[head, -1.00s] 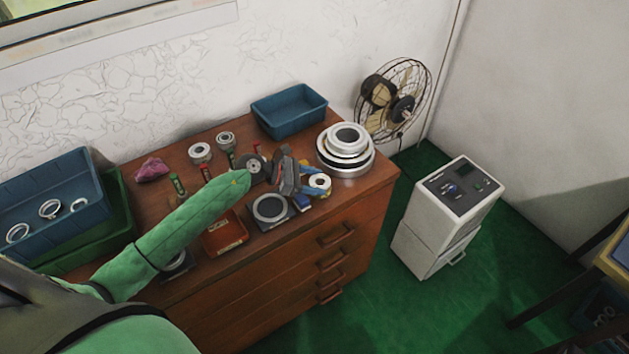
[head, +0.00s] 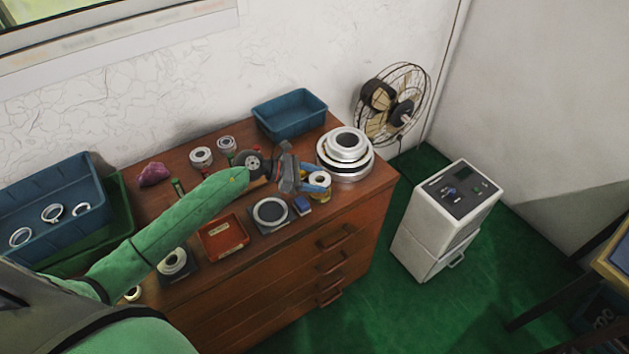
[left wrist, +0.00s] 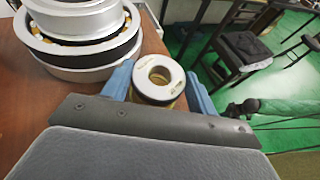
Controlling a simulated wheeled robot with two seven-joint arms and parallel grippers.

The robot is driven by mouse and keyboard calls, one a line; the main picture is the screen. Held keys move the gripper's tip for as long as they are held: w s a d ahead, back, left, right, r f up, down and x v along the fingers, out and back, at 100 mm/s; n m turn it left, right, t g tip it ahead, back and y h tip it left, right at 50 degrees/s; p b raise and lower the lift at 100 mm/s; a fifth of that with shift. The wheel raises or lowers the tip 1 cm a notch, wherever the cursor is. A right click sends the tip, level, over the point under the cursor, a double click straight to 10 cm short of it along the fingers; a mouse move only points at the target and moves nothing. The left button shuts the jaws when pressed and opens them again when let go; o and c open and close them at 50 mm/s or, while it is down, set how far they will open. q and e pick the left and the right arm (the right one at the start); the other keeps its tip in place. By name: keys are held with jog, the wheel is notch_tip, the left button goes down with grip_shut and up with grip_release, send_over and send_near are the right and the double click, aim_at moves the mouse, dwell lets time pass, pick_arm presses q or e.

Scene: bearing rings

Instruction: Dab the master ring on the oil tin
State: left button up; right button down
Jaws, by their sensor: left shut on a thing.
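My left gripper (head: 318,182) has blue fingers and is at the right part of the wooden chest top. It is shut on a pale metal ring (head: 320,179), the master ring by its marked face. In the left wrist view the ring (left wrist: 158,76) sits between the two blue fingers, its marked face and hole upward. A yellow tin (head: 320,194), which looks like the oil tin, shows directly under the ring. The ring hides most of the tin's top, and I cannot tell whether they touch. My right gripper is not in view.
Stacked large bearing rings (head: 345,157) stand just behind the gripper. A small blue block (head: 303,205) and a ring on a dark plate (head: 270,212) lie to the left. An orange tray (head: 223,238), blue bin (head: 290,114) and ring bin (head: 50,205) are also on the chest.

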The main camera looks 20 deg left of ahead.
aim_at(314, 179)
pick_arm(q)
jog(key=shift+r+p, duration=0.6)
jog(key=shift+r, duration=1.3)
